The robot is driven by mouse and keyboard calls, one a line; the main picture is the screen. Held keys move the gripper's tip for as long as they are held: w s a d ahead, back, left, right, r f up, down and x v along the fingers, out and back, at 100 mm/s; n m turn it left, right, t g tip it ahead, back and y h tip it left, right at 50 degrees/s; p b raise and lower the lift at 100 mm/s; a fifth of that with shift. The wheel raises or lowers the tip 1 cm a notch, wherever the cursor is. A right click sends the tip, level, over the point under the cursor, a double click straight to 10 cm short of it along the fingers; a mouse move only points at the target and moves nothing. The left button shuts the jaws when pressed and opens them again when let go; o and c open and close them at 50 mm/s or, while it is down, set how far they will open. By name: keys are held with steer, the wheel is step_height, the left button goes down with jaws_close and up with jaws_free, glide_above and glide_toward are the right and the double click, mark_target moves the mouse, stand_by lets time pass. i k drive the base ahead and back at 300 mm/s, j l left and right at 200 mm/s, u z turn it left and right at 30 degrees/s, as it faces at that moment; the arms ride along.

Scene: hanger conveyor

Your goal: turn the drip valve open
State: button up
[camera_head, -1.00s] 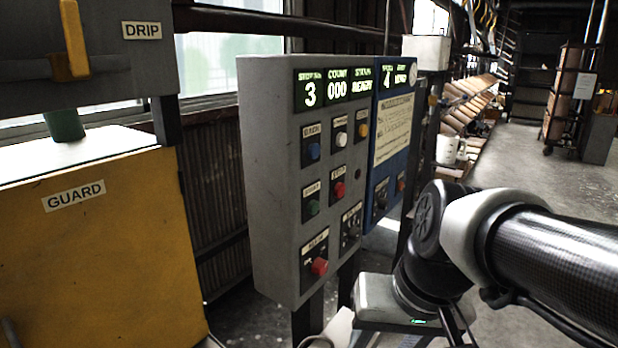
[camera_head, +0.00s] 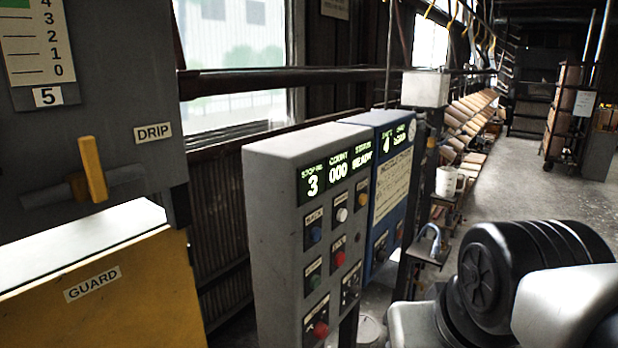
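The drip valve's yellow lever handle (camera_head: 92,168) stands at the left of the view, close to upright with a slight tilt, across a dark horizontal pipe. A white DRIP label (camera_head: 153,132) is to its right on the grey panel (camera_head: 110,95). My gripper is outside the view. Only part of my arm shows at the lower right, well away from the lever.
A yellow GUARD panel (camera_head: 110,300) with a pale top stands below the lever. A grey control box (camera_head: 272,210) with buttons reads 3 and 000, with a blue box (camera_head: 385,215) beside it. Open floor (camera_head: 545,185) lies at the right.

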mark_target(89, 152)
steer(key=j+u, duration=0.15)
steer(key=u, duration=0.3)
steer(key=k+j+u, duration=0.1)
steer(key=u, duration=0.3)
steer(key=j+u, duration=0.25)
steer(key=u, duration=0.2)
steer(key=k+j+z, duration=0.1)
steer(key=j+z, duration=0.15)
steer(key=k+j+z, duration=0.2)
steer(key=j, duration=0.3)
steer(key=k+j+z, duration=0.1)
steer(key=j+z, duration=0.15)
steer(key=j, duration=0.1)
